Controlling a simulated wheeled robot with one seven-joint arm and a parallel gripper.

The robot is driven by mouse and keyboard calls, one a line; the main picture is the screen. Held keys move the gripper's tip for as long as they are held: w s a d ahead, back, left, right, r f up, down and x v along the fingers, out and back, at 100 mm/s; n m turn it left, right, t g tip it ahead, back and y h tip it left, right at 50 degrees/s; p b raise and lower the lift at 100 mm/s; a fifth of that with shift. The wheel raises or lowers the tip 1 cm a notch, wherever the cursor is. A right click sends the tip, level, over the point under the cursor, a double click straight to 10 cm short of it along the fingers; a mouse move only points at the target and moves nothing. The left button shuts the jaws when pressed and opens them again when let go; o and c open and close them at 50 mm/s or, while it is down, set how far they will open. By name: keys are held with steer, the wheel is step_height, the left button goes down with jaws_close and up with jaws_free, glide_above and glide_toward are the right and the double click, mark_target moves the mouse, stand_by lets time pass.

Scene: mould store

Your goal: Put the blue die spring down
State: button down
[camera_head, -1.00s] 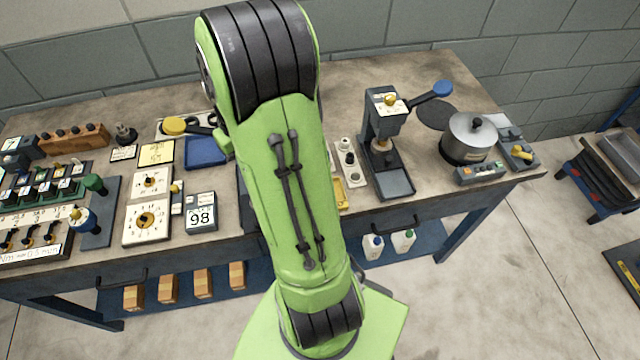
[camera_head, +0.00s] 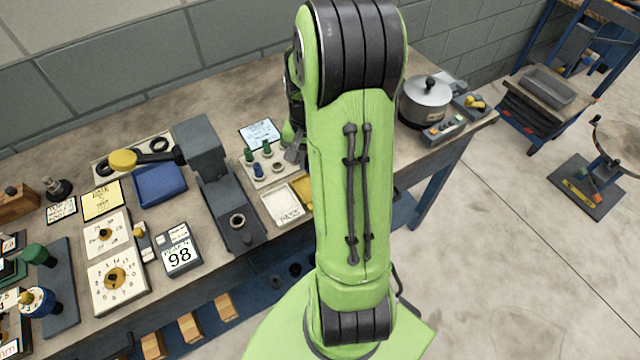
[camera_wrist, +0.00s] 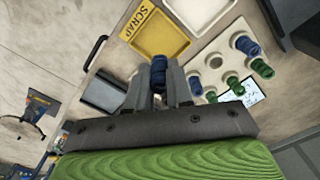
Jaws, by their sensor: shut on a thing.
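My gripper (camera_wrist: 159,85) is shut on a blue die spring (camera_wrist: 158,72) in the wrist view, holding it between its fingers near the yellow SCRAP tray. In the head view my arm hides most of the gripper, and the held spring is not visible there. A pale spring rack (camera_head: 276,178) stands on the bench beside the gripper; it also shows in the wrist view (camera_wrist: 222,50). On it are several green springs (camera_wrist: 235,85) and another blue spring (camera_wrist: 245,43). Some of its places look empty.
A white tray (camera_head: 283,206) and the yellow SCRAP tray (camera_wrist: 155,38) lie beside the rack. A grey lever press (camera_head: 212,165) stands left of it, and a metal pot (camera_head: 425,103) right of my arm. Grey wall blocks stand behind the bench.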

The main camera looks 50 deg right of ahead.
step_height(320, 180, down, 8)
steer(key=shift+r+b, duration=0.25)
steer(key=shift+b, duration=0.3)
steer(key=shift+f, duration=0.2)
steer(key=c, duration=1)
jaws_free()
